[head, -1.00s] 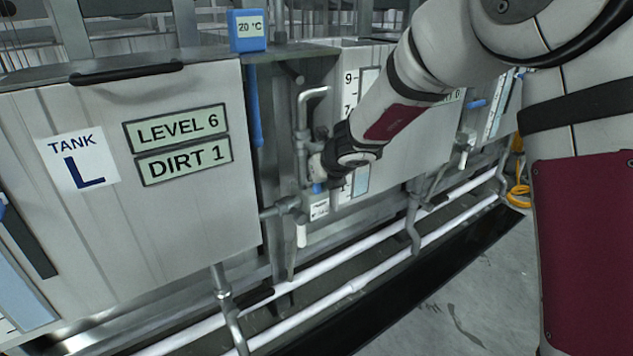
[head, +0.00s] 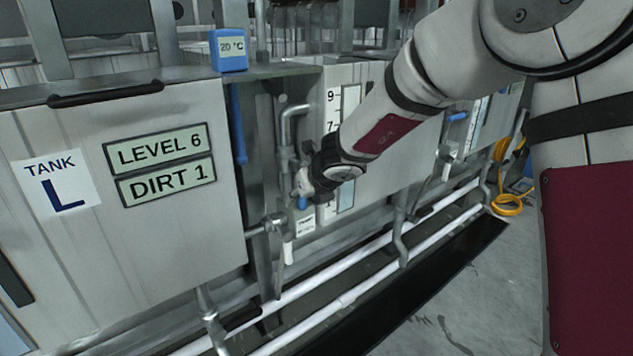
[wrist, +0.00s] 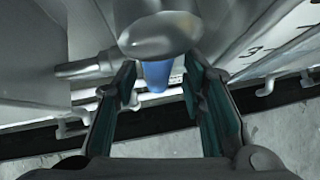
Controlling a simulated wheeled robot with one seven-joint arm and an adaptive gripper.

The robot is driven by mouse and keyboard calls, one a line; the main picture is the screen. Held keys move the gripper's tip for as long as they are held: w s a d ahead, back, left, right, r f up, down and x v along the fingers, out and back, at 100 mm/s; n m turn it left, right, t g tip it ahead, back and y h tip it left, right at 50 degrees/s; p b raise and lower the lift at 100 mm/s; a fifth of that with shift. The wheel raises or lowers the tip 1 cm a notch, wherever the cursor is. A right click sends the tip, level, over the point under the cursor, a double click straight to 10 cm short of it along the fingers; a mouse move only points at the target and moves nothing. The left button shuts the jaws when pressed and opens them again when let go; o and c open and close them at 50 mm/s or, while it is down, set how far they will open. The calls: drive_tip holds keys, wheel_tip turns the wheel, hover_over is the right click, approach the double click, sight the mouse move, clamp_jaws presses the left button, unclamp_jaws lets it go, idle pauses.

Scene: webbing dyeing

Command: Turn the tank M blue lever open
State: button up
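A short blue lever (wrist: 157,76) hangs below a rounded metal valve body (wrist: 160,36) in the wrist view. My gripper (wrist: 160,84) is open, with one finger on each side of the lever. Gaps show between the lever and both fingers. In the head view my gripper (head: 304,188) is at the pipework between two tanks, and a bit of the blue lever (head: 302,203) shows just below it. The tank behind my arm (head: 372,190) has a level scale; any name label on it is hidden.
Tank L (head: 85,245) stands at the left with a long upright blue lever (head: 238,125) beside it. White pipes (head: 345,298) run low along the tanks. Another blue lever (head: 458,117) is farther right. A yellow hose (head: 507,205) lies on the floor, which is open at lower right.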

drive_tip(key=v, duration=1)
drive_tip(key=shift+r, duration=0.25)
drive_tip(key=shift+s, duration=0.15)
idle(0.4)
